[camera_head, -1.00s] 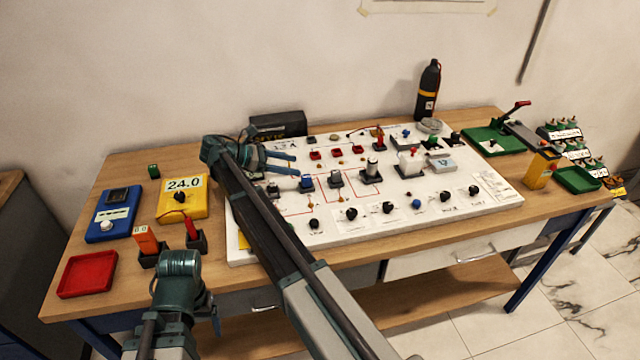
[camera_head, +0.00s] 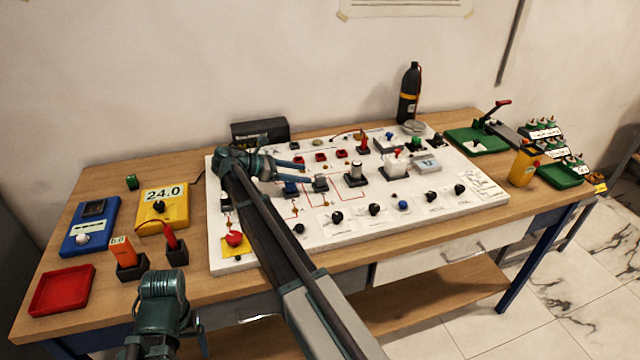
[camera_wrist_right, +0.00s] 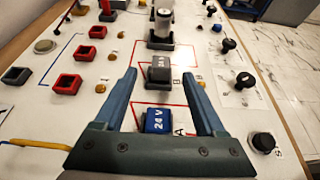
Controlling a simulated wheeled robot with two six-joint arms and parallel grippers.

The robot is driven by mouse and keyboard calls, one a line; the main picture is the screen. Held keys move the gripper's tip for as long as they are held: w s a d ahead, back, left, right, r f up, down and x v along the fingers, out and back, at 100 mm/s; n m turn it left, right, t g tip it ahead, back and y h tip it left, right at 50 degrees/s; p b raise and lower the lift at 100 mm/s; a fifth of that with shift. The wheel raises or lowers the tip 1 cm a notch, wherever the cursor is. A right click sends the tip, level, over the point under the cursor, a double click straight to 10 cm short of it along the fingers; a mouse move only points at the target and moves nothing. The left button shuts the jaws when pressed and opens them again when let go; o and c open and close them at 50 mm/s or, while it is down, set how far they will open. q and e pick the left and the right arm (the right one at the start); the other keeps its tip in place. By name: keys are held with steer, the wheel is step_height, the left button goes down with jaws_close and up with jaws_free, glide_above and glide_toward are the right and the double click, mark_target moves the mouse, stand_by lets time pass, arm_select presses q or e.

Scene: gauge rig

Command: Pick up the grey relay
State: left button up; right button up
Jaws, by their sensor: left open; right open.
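The grey relay (camera_head: 320,184) sits upright in a dark socket on the white board; it also shows in the right wrist view (camera_wrist_right: 159,70). A blue 24 V block (camera_wrist_right: 158,120) sits nearer the palm, between the fingers in that view. My left gripper (camera_head: 196,325) is low at the front left, its fingers mostly hidden, away from the relay.
A tall silver-topped part (camera_head: 356,173) stands right of the relay. Red sockets (camera_wrist_right: 68,84) line the board beside it, with black knobs (camera_wrist_right: 245,80) on the other side. Left are a yellow meter (camera_head: 163,207), a blue meter (camera_head: 90,225) and a red tray (camera_head: 62,290).

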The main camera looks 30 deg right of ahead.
mark_target(322, 175)
steer(key=b+x, duration=0.1)
steer(key=x, duration=0.4)
steer(key=shift+s+d+r+b, duration=0.1)
steer(key=shift+d+b, duration=0.05)
steer(key=shift+b, duration=0.2)
steer(key=shift+r, duration=0.1)
jaws_close()
